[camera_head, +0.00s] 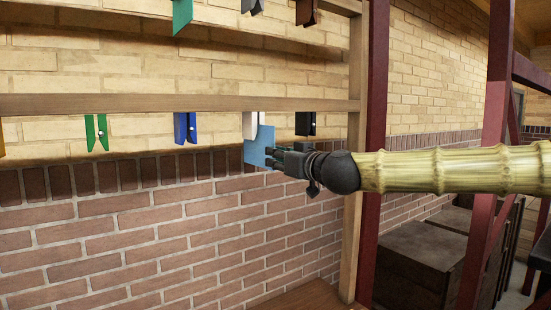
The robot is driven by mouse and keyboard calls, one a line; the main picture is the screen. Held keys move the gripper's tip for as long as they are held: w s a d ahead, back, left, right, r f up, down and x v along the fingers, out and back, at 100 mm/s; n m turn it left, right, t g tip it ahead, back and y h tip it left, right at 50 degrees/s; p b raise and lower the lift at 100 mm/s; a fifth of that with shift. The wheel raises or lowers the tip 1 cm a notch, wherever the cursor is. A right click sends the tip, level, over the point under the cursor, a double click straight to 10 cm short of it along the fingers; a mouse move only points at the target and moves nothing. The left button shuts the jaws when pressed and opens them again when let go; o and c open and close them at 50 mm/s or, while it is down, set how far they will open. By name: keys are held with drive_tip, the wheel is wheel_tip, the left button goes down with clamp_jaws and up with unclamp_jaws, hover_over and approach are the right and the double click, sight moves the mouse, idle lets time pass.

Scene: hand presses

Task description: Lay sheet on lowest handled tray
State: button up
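The light blue sheet (257,149) is a small flat piece, upright and slightly slanted, just below the white clip (250,121) on the wooden rail. It overlaps the lower part of that clip; I cannot tell whether the clip still grips it. My dark gripper (272,157) comes in from the right, with its fingertips closed at the sheet's right edge. The far finger is partly hidden. No handled tray shows in this view.
A green clip (96,133), a blue clip (185,128) and a black clip (305,123) hang from the same rail (150,104). A wooden post and dark red post (372,100) stand right, with dark boxes (418,255) behind. A brown wooden surface (310,297) shows below.

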drive_tip(key=shift+w+a, duration=0.25)
drive_tip(key=shift+w, duration=0.15)
clamp_jaws()
wheel_tip(320, 180, down, 5)
drive_tip(key=b, duration=0.4)
drive_tip(key=shift+s, duration=0.15)
